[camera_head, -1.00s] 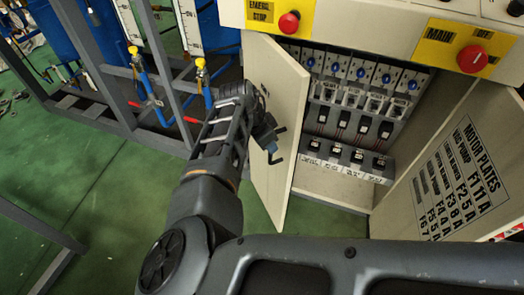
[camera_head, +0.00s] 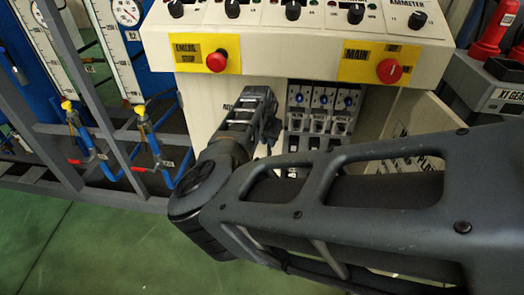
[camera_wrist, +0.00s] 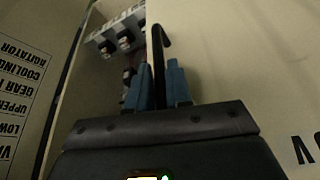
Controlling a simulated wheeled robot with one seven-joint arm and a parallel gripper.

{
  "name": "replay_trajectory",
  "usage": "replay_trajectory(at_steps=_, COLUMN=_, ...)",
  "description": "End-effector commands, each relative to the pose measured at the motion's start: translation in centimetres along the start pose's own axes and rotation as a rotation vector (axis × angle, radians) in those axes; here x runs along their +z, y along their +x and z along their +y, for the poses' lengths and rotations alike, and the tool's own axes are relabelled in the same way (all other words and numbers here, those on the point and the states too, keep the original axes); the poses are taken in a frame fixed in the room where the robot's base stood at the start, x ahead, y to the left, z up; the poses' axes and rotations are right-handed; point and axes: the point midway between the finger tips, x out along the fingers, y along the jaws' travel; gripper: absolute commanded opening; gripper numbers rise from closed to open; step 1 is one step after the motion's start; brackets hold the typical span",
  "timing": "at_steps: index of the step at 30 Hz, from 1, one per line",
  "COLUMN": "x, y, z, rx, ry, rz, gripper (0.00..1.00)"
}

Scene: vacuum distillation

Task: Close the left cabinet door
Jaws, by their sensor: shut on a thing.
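The left cabinet door (camera_head: 204,104) is a cream panel, swung most of the way across its half of the opening in the head view. In the wrist view the door (camera_wrist: 240,60) fills the right side, with a gap beside it into the cabinet. A black hooked handle (camera_wrist: 160,45) stands out from the door. My gripper (camera_wrist: 158,88) has its blue fingertips shut on this handle. In the head view my forearm and wrist cover part of the door, and the fingertips are hard to make out.
The cabinet interior (camera_head: 316,105) shows switches and breakers. The right door (camera_head: 424,122) stands open with printed labels and is partly behind my arm. Red buttons, including the emergency stop (camera_head: 216,61), sit above. A grey frame with blue pipes (camera_head: 160,165) stands left.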

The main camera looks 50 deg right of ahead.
Motion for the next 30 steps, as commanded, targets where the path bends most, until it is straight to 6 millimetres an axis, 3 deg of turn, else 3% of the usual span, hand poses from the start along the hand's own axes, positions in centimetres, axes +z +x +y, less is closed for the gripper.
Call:
replay_trajectory(at_steps=1, x=-0.6, y=0.7, z=1.1, rx=0.017, ry=0.011, rz=0.0, gripper=0.0)
replay_trajectory(at_steps=18, x=-1.6, y=0.9, z=1.0, rx=0.018, ry=0.012, rz=0.009, gripper=0.0)
replay_trajectory(at_steps=19, x=-1.6, y=0.9, z=0.9, rx=0.018, ry=0.012, rz=0.009, gripper=0.21)
replay_trajectory(at_steps=21, x=-1.6, y=0.8, z=0.9, rx=0.017, ry=0.011, rz=0.008, gripper=0.28)
replay_trajectory(at_steps=25, x=-1.5, y=0.8, z=0.7, rx=0.014, ry=0.01, rz=0.006, gripper=0.4)
replay_trajectory(at_steps=30, x=-1.4, y=0.7, z=0.5, rx=0.01, ry=0.008, rz=0.004, gripper=0.4)
